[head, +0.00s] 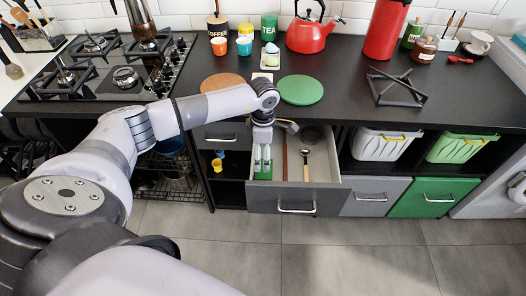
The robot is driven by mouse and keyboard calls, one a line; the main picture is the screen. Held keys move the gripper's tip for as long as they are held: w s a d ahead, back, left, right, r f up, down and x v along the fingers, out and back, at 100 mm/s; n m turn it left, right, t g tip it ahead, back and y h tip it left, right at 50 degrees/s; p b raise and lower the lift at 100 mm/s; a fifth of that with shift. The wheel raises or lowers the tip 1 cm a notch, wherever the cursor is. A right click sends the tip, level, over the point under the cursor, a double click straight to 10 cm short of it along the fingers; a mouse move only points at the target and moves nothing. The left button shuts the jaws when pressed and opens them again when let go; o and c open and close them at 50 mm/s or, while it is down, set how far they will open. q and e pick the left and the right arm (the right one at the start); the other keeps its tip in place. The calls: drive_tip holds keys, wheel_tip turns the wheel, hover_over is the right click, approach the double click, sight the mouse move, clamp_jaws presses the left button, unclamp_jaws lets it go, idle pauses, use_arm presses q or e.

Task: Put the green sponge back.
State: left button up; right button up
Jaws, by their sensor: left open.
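My left gripper (263,173) is open and points down over the left part of the open drawer (328,185). Green and white patches show at its fingers; I cannot tell whether the green belongs to the fingers or to something between or under them. No green sponge can be made out for certain. A small pale tray (265,68) on the counter behind my wrist holds small pale green and blue items, too small to identify. My right gripper is not in view.
A wooden-handled utensil (306,168) lies in the drawer. On the counter are a green round mat (301,90), a brown round mat (221,82), a red kettle (311,35) and a black trivet (396,88). The gas hob (110,70) is at left. The floor in front is clear.

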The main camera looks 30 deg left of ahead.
use_arm(q)
wheel_tip(320, 180, up, 13)
drive_tip(key=p, duration=0.8)
